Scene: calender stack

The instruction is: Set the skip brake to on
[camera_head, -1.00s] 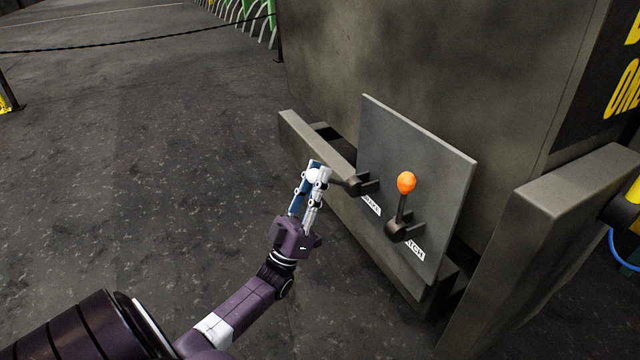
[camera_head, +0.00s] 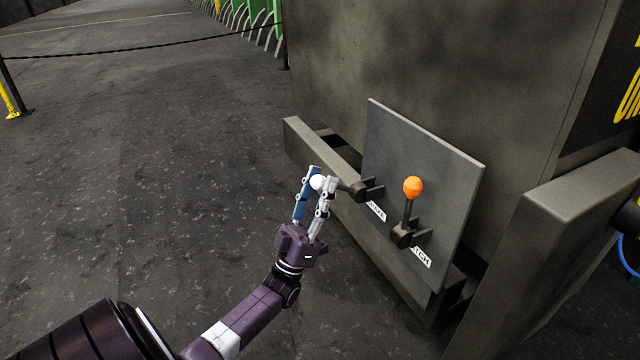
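The skip brake is a dark lever (camera_head: 352,187) with a white ball knob (camera_head: 318,182), on a grey panel (camera_head: 450,165) on the skip's side. The lever sticks out from its bracket toward the left, roughly level. A partly covered white label (camera_head: 376,211) is below its bracket. My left gripper (camera_head: 320,178) has one finger on each side of the white knob and looks closed on it. A second lever, with an orange knob (camera_head: 413,187), stands upright to the right, above a label ending in "TCH". My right gripper is not in view.
The large grey skip body (camera_head: 430,60) rises behind the panel. A thick metal beam (camera_head: 550,230) stands at the right. Open concrete floor (camera_head: 150,180) lies to the left, with a rope barrier (camera_head: 130,48) beyond it.

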